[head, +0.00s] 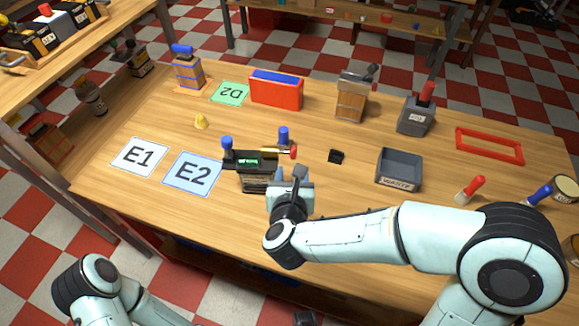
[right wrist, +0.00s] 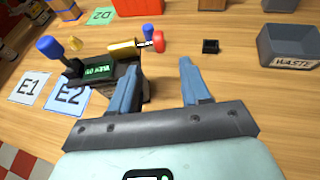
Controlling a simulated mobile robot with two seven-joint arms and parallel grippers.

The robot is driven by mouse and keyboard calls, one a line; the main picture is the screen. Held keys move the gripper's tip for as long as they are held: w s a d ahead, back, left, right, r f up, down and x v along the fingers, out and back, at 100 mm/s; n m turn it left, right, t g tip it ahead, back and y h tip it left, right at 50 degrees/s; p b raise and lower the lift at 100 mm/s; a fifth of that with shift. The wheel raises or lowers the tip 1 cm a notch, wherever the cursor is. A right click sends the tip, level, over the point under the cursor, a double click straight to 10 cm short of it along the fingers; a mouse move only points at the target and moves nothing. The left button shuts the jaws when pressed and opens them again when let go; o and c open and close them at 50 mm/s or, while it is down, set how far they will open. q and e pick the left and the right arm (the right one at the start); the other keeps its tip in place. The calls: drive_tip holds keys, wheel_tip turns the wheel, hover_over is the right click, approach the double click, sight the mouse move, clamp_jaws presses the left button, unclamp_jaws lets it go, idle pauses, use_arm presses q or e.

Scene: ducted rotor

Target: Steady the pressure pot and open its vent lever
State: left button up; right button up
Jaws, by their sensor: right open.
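A dark machine (head: 257,175) with a green-lit display stands near the middle front of the table. It has a blue-knobbed lever on its left, a second blue knob behind, and a brass cylinder (head: 276,152) with a red end. I cannot tell for sure that this is the pressure pot. It also shows in the right wrist view (right wrist: 97,72). My right gripper (head: 289,174) is open and empty at the machine's right side. In the right wrist view its left finger overlaps the machine's right end; contact is unclear.
A grey waste bin (head: 399,172) and a small black block (head: 336,156) stand to the right. Mats E1 (head: 139,156) and E2 (head: 192,171) lie left. A yellow cone (head: 201,122), a red box (head: 276,92) and a wooden-sided container (head: 350,106) stand behind.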

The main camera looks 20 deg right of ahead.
sight(294, 149)
drive_tip(key=p+x, duration=0.2)
drive_tip(key=x, duration=1.1)
drive_tip(key=shift+w+r, duration=0.1)
drive_tip(key=shift+w, duration=0.05)
clamp_jaws()
idle(0.6)
